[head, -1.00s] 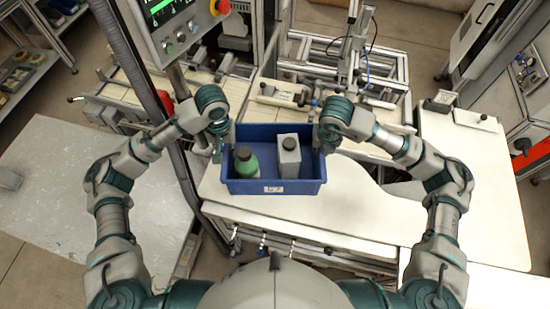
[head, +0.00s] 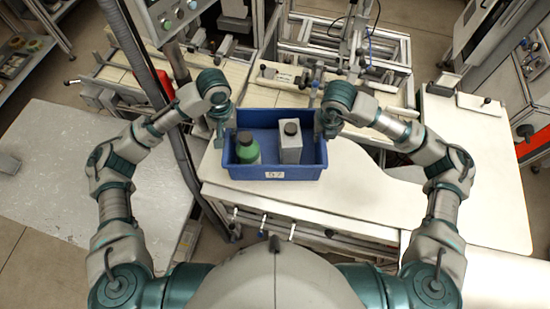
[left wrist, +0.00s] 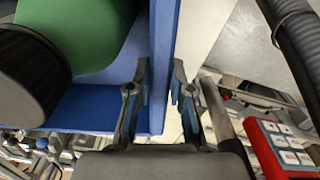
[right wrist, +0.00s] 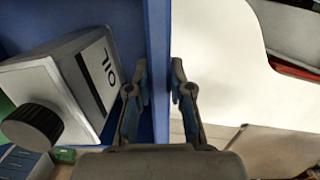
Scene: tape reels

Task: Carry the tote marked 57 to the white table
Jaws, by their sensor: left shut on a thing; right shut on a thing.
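The blue tote (head: 240,173) shows in the middle of the head view, with a label reading 57 on its near wall. It holds a green bottle (head: 247,151) with a dark cap and a grey can (head: 291,146) with a black cap; the can reads OIL in the right wrist view (right wrist: 85,85). My left gripper (head: 222,140) is shut on the tote's left wall, and my right gripper (head: 322,130) on its right wall. Each wrist view shows the fingers on both sides of a blue wall (left wrist: 163,75). The tote appears over the white table (head: 370,205); I cannot tell if it touches.
Machine frames and rails (head: 350,60) stand behind the tote. A dark pole (head: 150,80) and a control box (head: 172,15) are close on the left. A scuffed grey platform (head: 60,170) is at left. The white table top is clear to the right.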

